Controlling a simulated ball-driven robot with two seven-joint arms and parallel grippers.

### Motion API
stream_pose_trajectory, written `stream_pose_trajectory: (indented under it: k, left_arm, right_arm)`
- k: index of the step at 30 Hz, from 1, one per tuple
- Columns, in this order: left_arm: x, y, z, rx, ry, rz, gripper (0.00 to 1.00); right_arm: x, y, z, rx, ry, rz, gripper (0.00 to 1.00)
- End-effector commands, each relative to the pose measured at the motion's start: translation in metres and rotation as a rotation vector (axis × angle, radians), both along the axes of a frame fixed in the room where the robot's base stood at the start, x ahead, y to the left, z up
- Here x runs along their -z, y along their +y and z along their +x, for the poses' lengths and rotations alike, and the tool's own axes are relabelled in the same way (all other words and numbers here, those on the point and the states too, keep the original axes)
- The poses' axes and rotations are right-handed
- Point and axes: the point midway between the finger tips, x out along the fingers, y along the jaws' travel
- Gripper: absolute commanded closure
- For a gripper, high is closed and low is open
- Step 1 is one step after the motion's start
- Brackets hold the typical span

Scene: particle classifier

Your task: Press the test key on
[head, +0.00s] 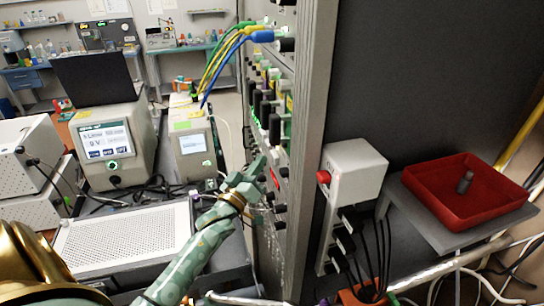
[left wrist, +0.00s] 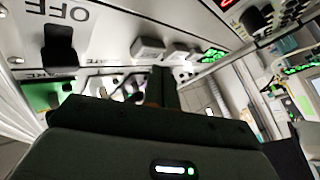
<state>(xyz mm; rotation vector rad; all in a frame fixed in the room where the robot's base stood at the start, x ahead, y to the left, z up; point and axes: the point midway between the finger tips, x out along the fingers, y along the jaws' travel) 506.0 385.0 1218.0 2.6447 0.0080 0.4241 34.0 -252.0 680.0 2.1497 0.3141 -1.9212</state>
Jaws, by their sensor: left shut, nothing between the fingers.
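The instrument rack (head: 315,90) stands in the middle of the head view, its front panel facing left and seen edge-on. My left gripper (head: 259,168) is at that panel, shut and empty, close to a red lit display (head: 274,178). The head view does not show whether it touches the panel. In the left wrist view the gripper (left wrist: 165,88) points at a pale panel with an upside-down OFF label (left wrist: 62,13), a black switch (left wrist: 59,45) and grey keys (left wrist: 150,48). I cannot tell which one is the test key. My right gripper is out of view.
Green, yellow and blue cables (head: 228,50) hang from the upper panel. Black knobs (head: 281,208) stick out below my gripper. A perforated white box (head: 125,238) lies to the left. A white box with a red button (head: 323,177) and a red tray (head: 450,205) are right of the rack.

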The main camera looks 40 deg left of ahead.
Motion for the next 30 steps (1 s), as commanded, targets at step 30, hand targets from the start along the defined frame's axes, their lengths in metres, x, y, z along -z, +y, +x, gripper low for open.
stream_pose_trajectory:
  k: [30]
  left_arm:
    - [0.0, 0.032, -0.04, 0.0, -0.001, 0.0, 1.0]
  right_arm:
    - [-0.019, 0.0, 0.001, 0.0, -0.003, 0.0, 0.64]
